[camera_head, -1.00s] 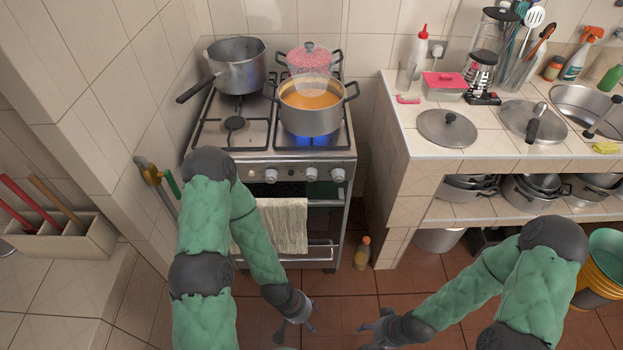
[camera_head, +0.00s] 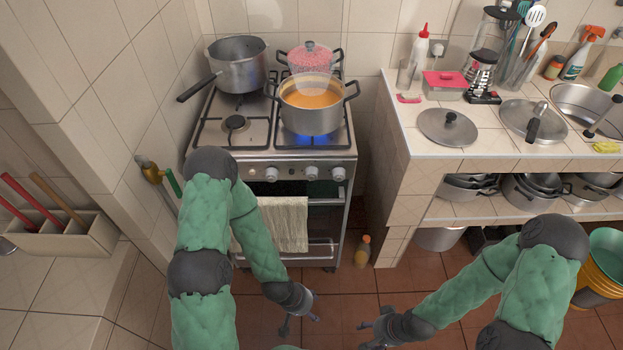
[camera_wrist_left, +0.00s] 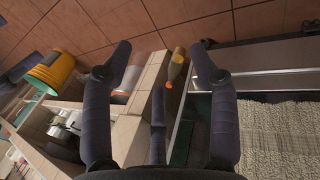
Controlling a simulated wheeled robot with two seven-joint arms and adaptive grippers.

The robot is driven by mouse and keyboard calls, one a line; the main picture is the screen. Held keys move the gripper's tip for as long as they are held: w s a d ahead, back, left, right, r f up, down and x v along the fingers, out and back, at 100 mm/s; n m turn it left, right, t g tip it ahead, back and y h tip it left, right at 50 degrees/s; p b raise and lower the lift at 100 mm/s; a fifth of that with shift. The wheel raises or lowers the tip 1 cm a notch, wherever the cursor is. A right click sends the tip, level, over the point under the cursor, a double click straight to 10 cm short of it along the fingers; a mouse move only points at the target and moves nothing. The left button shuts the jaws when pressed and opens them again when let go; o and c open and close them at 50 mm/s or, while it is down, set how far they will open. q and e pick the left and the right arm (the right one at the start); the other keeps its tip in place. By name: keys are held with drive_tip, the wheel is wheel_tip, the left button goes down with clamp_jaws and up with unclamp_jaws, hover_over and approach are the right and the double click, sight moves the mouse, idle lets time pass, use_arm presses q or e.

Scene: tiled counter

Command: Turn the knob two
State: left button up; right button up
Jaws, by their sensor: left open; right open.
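The stove's front panel carries several knobs in a row. Three show clearly in the head view: a left one (camera_head: 271,174), a middle one (camera_head: 312,173) and a right one (camera_head: 338,174). My left arm may hide part of the panel's left end. A blue flame burns under the pot of orange soup (camera_head: 311,112). My left gripper (camera_head: 298,325) is low over the floor in front of the stove, open and empty, well below the knobs. The left wrist view shows its spread fingers (camera_wrist_left: 160,60). My right gripper (camera_head: 370,335) is open and empty to its right, also away from the stove.
A towel (camera_head: 284,224) hangs on the oven handle. A bottle (camera_head: 362,251) stands on the floor by the stove's right side. A long-handled saucepan (camera_head: 236,68) and a red-patterned pot (camera_head: 309,57) are on the rear burners. The tiled counter (camera_head: 402,120) stands right of a gap.

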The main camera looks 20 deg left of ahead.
use_arm(q)
drive_tip(key=w+a+r+n+t+p, duration=0.25)
drive_tip(key=w+n+t, duration=0.35)
drive_tip(key=w, duration=0.5)
drive_tip(key=n+t+y+p, duration=0.4)
drive_tip(key=n+t+y, duration=0.1)
drive_tip(key=n+t, duration=0.95)
approach(312, 179)
drive_tip(key=shift+n+g, duration=0.65)
drive_tip(key=shift+g, duration=0.1)
drive_tip(key=x, duration=0.3)
drive_tip(key=b+x, duration=0.1)
drive_tip(key=x, duration=0.2)
drive_tip(key=r+x, duration=0.1)
drive_tip(key=x, duration=0.2)
drive_tip(key=shift+r, duration=0.1)
